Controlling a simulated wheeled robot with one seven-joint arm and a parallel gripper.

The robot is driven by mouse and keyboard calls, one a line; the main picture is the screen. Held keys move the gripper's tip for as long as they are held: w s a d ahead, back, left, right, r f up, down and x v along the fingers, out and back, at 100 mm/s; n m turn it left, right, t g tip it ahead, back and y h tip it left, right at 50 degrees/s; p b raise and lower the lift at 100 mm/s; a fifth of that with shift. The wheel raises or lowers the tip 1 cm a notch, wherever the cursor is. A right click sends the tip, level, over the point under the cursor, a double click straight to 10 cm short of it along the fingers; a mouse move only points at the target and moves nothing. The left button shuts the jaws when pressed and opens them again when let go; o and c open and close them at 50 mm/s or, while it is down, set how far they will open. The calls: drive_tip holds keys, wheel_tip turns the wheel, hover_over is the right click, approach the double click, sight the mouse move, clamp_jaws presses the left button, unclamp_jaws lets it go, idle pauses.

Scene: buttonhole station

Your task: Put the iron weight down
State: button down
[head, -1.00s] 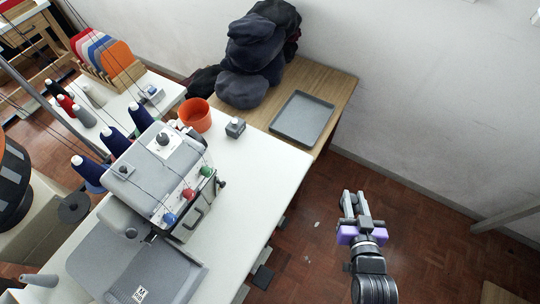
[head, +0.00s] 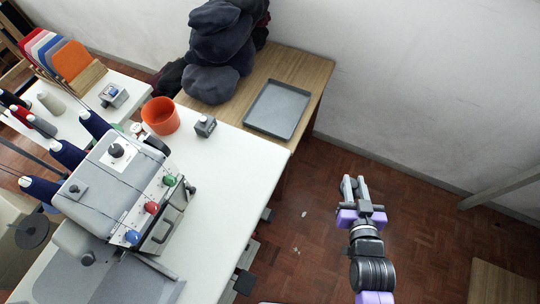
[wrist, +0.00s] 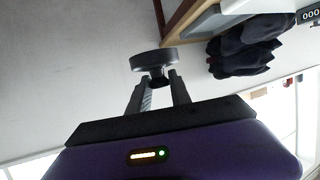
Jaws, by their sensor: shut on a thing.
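The iron weight (wrist: 154,61) is a dark, round, flat-looking piece at my fingertips in the wrist view. My gripper (wrist: 158,82) is shut on a narrow part of it, and its broad disc shows beyond the fingers. In the head view my gripper (head: 354,181) is at the right, out over the brown floor, to the right of the tables and clear of them. I cannot make the weight out clearly there.
A wall (head: 430,90) stands behind.

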drive_tip(key=w+a+n+y+b, duration=0.2)
drive_tip(key=w+a+b, duration=0.6)
drive_tip(key=w+a, duration=0.1)
drive_tip(key=w+a+r+n+g+y+b, duration=0.1)
drive_tip(key=w+a+r+n+y+b, duration=0.3)
drive_tip(key=a+r, duration=0.95)
drive_tip(key=shift+m, duration=0.5)
drive_tip(key=f, duration=0.7)
drive_tip(key=a+f, duration=0.1)
drive_tip(key=f, duration=1.3)
drive_tip(key=shift+w+a, duration=0.15)
drive_tip(key=shift+w, duration=0.25)
drive_tip(key=shift+f, duration=0.1)
drive_tip(key=c, duration=1.2)
unclamp_jaws()
drive_tip(key=shift+f, duration=0.1)
